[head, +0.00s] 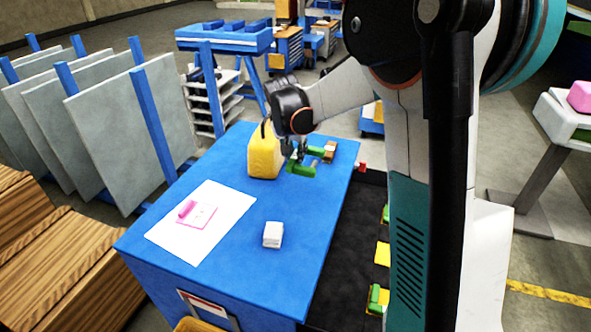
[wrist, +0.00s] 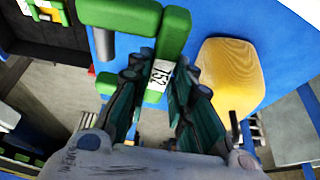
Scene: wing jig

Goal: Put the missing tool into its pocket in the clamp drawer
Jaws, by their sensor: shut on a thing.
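My gripper (head: 297,158) is shut on a green clamp (head: 302,169) over the far part of the blue table. In the wrist view the fingers (wrist: 157,95) close around the clamp's narrow green part beside a white label reading 152; the clamp's wide green body (wrist: 120,14) and a grey rod lie beyond. The clamp drawer (head: 345,245) is open along the table's right side, with a dark lining. It holds several green clamps on yellow patches, and one bare yellow patch (head: 382,254) shows between them. My arm hides part of the drawer.
A yellow block (head: 264,156) stands just left of my gripper and shows close in the wrist view (wrist: 228,78). A white block (head: 272,235) and a white sheet with a pink piece (head: 197,214) lie nearer on the table.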

